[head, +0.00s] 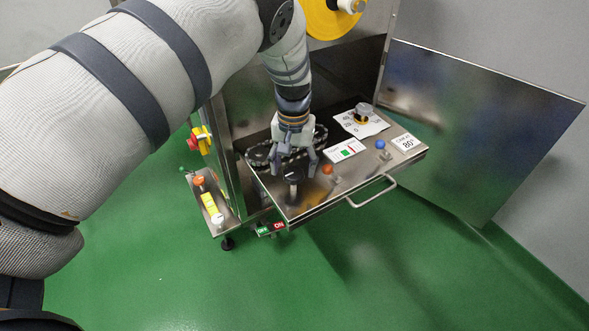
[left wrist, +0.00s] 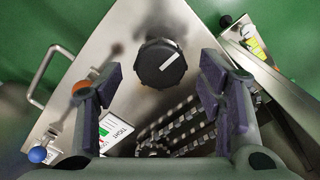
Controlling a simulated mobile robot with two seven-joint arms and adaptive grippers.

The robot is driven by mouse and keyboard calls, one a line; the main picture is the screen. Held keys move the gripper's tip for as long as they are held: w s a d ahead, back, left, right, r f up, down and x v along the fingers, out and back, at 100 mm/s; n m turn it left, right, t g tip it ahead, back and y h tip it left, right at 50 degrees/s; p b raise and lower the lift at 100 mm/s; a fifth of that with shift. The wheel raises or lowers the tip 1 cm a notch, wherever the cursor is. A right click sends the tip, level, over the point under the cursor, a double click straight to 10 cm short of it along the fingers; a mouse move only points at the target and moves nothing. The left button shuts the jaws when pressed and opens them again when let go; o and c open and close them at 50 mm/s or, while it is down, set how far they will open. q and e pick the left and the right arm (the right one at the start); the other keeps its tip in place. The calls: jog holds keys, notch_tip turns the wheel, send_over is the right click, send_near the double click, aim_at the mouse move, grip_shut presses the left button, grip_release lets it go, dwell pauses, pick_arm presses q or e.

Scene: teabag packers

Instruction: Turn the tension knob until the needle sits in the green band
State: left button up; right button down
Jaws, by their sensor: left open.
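My left gripper (head: 295,168) is open above the left part of the steel control panel, pointing down. Its fingers also show in the left wrist view (left wrist: 160,85), spread wide with nothing between the pads. A black ridged knob (left wrist: 161,64) with a white mark line lies just ahead of the fingertips, roughly centred between them; no contact shows. In the head view the knob (head: 292,176) is partly hidden by the gripper. The white gauge card (head: 334,155) with green and red patches lies to the right; part of it shows in the left wrist view (left wrist: 117,128). The needle is too small to read. My right gripper is not in view.
A grey dial knob (head: 365,109) sits behind, beside an 80° card (head: 406,142). A chain (head: 318,136) runs behind my gripper. A bar handle (head: 372,193) juts from the front edge.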

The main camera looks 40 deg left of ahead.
pick_arm(q)
jog(key=shift+f, duration=0.65)
jog(key=c, duration=1.1)
jog(key=shift+c, duration=0.2)
jog(key=m, duration=0.3)
jog(key=shift+r+p, duration=0.1)
jog(key=shift+p, duration=0.3)
jog(key=m, duration=0.2)
jog(key=shift+m, duration=0.4)
jog(key=m, duration=0.6)
